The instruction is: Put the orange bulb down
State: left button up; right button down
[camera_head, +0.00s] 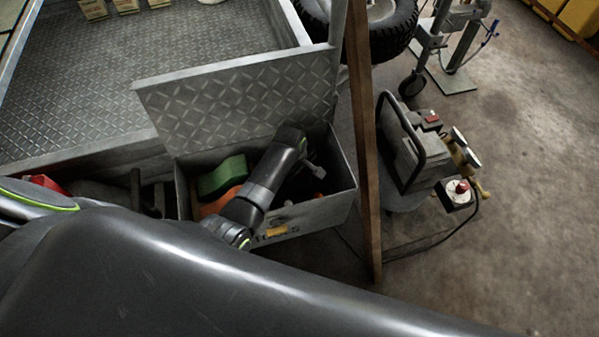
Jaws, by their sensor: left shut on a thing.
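My left arm reaches into an open metal toolbox (348,192). My left gripper (314,172) is at the right part of the box's inside, small and mostly dark in the view. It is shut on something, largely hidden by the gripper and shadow. A small orange spot (320,198) shows just below the gripper, inside the box near its front wall; it may be the orange bulb, but its shape is too small to tell. I cannot tell whether it touches the box floor. My right gripper is not in view.
A green block (222,176) and an orange piece (216,203) lie in the box's left part. The raised lid (235,95) stands behind. A wooden post (363,140) rises right of the box, with a compressor (415,150) beyond. The floor farther right is clear.

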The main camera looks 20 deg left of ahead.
pick_arm(q)
jog(key=o, duration=0.8)
jog(key=shift+o, duration=0.2)
jog(key=shift+r, duration=0.15)
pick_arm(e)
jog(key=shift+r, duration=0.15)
pick_arm(q)
notch_tip(320, 180, up, 6)
jog(key=p, duration=0.7)
jog(key=shift+r+p, duration=0.4)
jog(key=shift+p, duration=0.25)
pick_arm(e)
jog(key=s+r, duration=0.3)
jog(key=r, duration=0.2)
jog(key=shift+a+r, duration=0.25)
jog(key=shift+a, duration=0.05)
